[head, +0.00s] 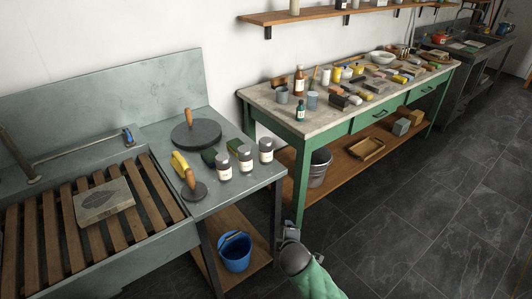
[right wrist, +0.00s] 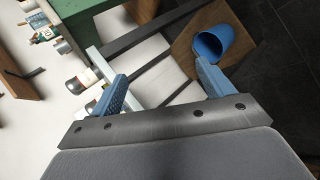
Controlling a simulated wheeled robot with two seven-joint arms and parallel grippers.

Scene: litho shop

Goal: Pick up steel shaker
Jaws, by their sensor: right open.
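Three small jar-like containers with pale labels stand upright in a row on the grey sink-side counter (head: 225,200) in the head view: a left one (head: 223,168), a middle one (head: 245,160) and a right one (head: 266,152). I cannot tell which, if any, is the steel shaker. My right gripper (head: 289,236) is beyond the counter's right edge, apart from the containers. In the right wrist view its fingers (right wrist: 161,80) are apart with nothing between them. A labelled container (right wrist: 82,80) shows left of the fingers there. My left gripper is not in view.
A blue bucket (head: 235,250) sits on the low shelf under the counter. Round dark discs with wooden handles (head: 195,134) lie behind and left of the containers. A slatted sink (head: 50,230) is at left. A cluttered green bench (head: 340,128) stands at right.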

